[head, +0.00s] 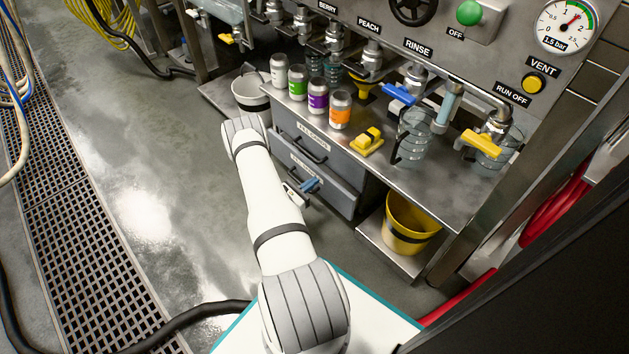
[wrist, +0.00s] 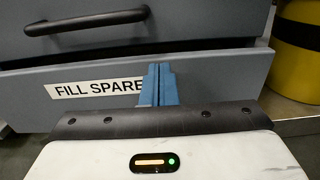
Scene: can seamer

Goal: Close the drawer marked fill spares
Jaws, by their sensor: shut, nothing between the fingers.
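The drawer marked fill spares is the lower grey drawer (wrist: 225,82) under the counter; its white label (wrist: 95,89) is partly covered by my fingers in the wrist view. In the head view the drawer front (head: 343,198) is partly behind my arm. My gripper (wrist: 158,72) has its blue fingers together and empty, in front of the drawer face. It also shows in the head view (head: 311,184). Whether it touches is unclear.
The upper drawer (wrist: 130,45) has a black bar handle (wrist: 88,20). A yellow bucket (head: 408,225) stands right of the drawers, and a white bucket (head: 250,98) left. Cans, a yellow block (head: 367,141) and jugs stand on the counter. Open floor lies left.

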